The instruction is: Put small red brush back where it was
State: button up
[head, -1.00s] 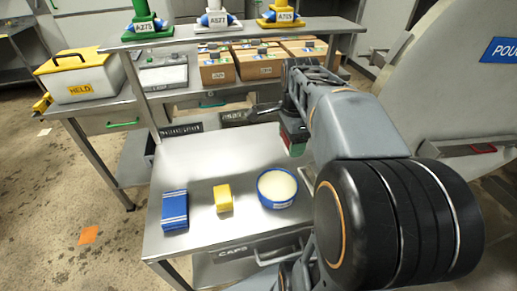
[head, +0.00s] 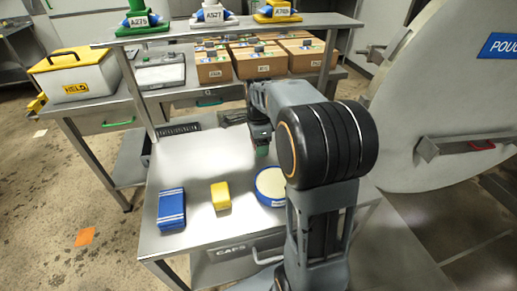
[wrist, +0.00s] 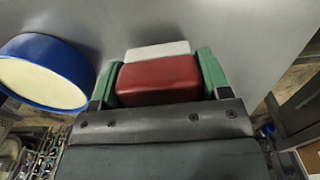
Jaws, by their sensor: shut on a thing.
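The small red brush (wrist: 160,80) is a red block with a pale strip along its far side. In the wrist view it sits between the two green fingers of my gripper (wrist: 158,76), which is shut on it. In the head view my gripper (head: 262,150) is over the back right part of the steel table (head: 200,160). The brush is not clear in the head view, and I cannot tell whether it touches the table. A blue round tub (head: 268,182) with cream contents is in front of the gripper, and shows left of it in the wrist view (wrist: 45,62).
A yellow block (head: 220,196) and a blue box (head: 171,209) stand on the front of the table. The large round door (head: 440,90) with a ledge is at right. The table's left middle is clear.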

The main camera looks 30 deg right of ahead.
jog(key=shift+f, duration=1.1)
jog(key=shift+f, duration=0.15)
jog(key=o, duration=0.9)
notch_tip(320, 180, up, 12)
jog(key=shift+r+p, duration=0.15)
jog(key=shift+p, duration=0.95)
jog(key=shift+s, duration=0.1)
